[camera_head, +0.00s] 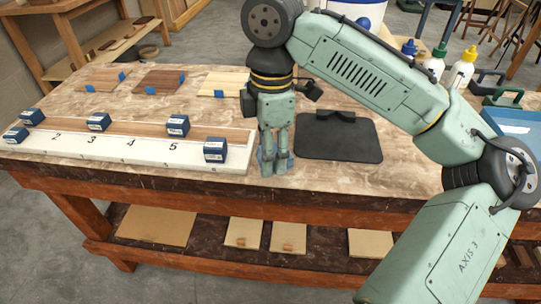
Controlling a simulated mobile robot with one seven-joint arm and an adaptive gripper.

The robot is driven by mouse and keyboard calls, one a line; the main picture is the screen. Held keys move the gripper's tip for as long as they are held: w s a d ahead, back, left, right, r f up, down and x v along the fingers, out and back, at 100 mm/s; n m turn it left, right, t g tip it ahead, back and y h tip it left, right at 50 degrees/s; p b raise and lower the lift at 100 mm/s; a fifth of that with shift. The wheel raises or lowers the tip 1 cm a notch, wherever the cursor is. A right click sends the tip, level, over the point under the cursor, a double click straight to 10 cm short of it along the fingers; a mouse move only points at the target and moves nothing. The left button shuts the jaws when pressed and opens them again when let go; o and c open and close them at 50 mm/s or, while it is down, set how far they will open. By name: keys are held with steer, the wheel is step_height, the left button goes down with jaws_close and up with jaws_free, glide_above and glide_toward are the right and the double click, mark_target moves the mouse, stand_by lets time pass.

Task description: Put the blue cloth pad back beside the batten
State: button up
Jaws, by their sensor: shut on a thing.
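My gripper (275,166) points straight down at the bench's front edge, just right of the white numbered board (150,160). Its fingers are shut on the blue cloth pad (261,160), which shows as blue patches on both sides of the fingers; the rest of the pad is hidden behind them. The pad is low, at or just above the bench top; I cannot tell whether it touches. The batten (145,130) is a long brown wooden strip lying along the board, left of my gripper.
Several blue labelled blocks stand along the board, one (215,150) at its right end near my gripper. A dark mat (340,140) lies to the right. Wooden sample panels (160,82) lie behind. Bottles (462,68) and a blue box (515,125) stand at the right.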

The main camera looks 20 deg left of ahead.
steer(key=shift+w+f, duration=0.1)
steer(key=shift+w, duration=0.5)
steer(key=shift+f, duration=1.7)
steer(key=shift+f, duration=0.1)
steer(key=o, duration=1.1)
steer(key=r, duration=1.2)
steer(key=shift+w+r, duration=0.15)
steer(key=shift+w, duration=0.05)
